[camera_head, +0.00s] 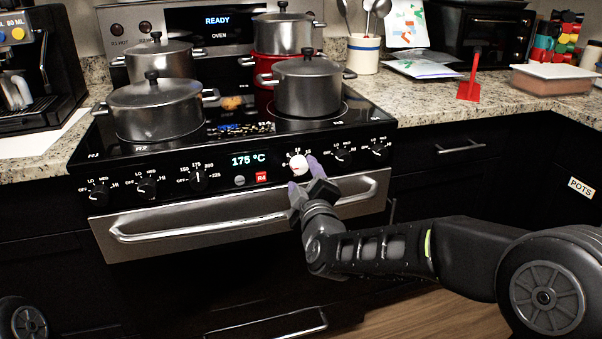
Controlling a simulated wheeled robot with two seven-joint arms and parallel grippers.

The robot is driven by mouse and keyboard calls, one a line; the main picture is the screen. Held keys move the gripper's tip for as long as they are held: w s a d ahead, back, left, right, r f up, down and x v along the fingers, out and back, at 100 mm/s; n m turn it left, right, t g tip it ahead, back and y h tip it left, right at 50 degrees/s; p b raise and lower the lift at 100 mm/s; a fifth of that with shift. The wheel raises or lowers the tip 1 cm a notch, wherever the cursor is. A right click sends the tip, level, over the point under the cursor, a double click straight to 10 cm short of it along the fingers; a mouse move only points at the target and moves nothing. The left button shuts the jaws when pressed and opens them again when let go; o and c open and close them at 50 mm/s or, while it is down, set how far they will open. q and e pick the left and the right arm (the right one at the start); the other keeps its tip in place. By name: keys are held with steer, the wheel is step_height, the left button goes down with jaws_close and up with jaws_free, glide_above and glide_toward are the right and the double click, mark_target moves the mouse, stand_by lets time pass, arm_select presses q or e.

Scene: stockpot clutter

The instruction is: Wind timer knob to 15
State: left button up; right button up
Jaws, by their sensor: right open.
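The timer knob (299,165) is a white round knob on the black front panel of the stove, right of the display (250,159) that reads 175 °C. Small dial marks show around it, but I cannot read its exact setting. My right gripper (304,178) is at the panel just below and right of the knob. Its purple-tipped fingers are open, one near the lower left of the knob and one near its right side. I cannot tell whether they touch it. My left gripper is not in view.
Black dial knobs (147,188) flank the display on the panel. An oven handle (200,226) runs below. Several steel pots (155,110) stand on the cooktop. A coffee machine (20,95) stands at left.

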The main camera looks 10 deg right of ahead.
mark_target(300, 168)
steer(key=shift+w+d, duration=0.1)
steer(key=shift+w, duration=1.45)
steer(key=shift+c, duration=0.5)
jaws_close()
